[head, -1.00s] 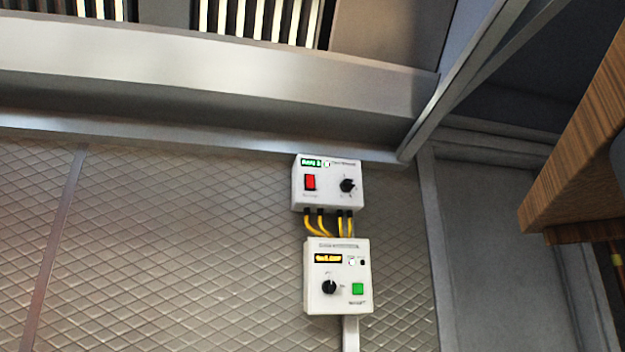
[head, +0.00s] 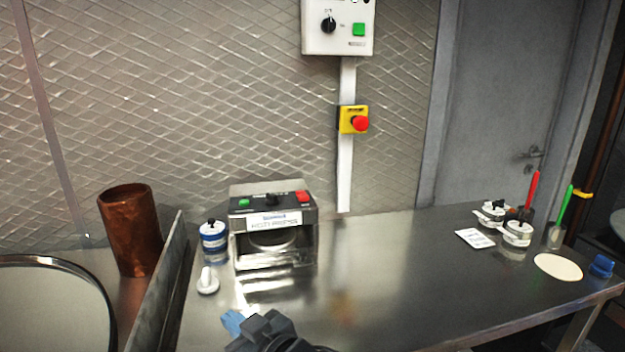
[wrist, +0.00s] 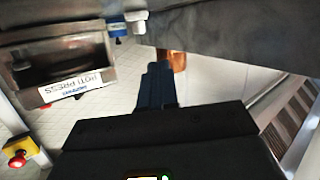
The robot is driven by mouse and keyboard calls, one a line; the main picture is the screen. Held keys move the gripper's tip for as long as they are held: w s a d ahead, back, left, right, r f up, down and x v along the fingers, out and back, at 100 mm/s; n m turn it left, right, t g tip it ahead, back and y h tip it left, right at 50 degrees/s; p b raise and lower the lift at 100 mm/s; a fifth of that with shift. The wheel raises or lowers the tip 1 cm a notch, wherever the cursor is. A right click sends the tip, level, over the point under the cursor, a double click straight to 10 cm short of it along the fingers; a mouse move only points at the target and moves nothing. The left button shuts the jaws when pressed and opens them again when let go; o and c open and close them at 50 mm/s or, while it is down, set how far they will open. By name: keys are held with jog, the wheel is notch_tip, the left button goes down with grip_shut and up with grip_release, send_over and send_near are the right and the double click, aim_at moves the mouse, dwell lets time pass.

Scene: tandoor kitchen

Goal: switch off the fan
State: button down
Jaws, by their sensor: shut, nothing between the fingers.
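The fan's control is not labelled legibly in any view. A white wall box (head: 350,42) with a black knob (head: 328,25) and a green button (head: 359,29) is cut off by the top edge of the head view. The box with the red rocker switch above it is out of view now. My gripper (head: 233,321) is low at the bottom of the head view, over the steel counter's front, well below the boxes and touching neither. In the wrist view its dark fingers (wrist: 157,78) are together and empty.
A roti press (head: 272,222) stands on the steel counter (head: 400,260), also seen upside down in the wrist view (wrist: 75,90). A yellow box with a red stop button (head: 360,123) is on the wall. A copper cylinder (head: 131,230) stands left. The counter's middle is clear.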

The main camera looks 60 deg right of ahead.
jog(key=w+d+r+m+h, duration=0.1)
jog(key=w+d+r, duration=0.5)
jog(key=r, duration=0.3)
jog(key=w+d+r+m+g+h+b, duration=0.1)
jog(key=w+d+r+h, duration=0.1)
jog(key=w+d+r, duration=0.5)
jog(key=w+d+r+m+h, duration=0.1)
jog(key=w+d+r, duration=0.45)
jog(key=r, duration=0.45)
jog(key=s+d+r+m+h, duration=0.1)
jog(key=d+r, duration=0.2)
jog(key=r, duration=0.4)
jog(key=s+d+r+g+h, duration=0.1)
jog(key=d+r, duration=0.2)
jog(key=r, duration=0.5)
jog(key=s+d+r+m, duration=0.1)
jog(key=s+d+r, duration=0.15)
jog(key=r, duration=0.45)
jog(key=s+r+m+h, duration=0.1)
jog(key=s+r, duration=0.5)
jog(key=r, duration=0.4)
jog(key=s+r+m+g+h+b, duration=0.1)
jog(key=s+r, duration=0.5)
jog(key=r, duration=0.4)
jog(key=s+r+m+g, duration=0.1)
jog(key=s+r, duration=0.5)
jog(key=r, duration=0.4)
jog(key=shift+s+a+r+h, duration=0.15)
jog(key=shift+s+r+h, duration=0.05)
jog(key=shift+h, duration=0.2)
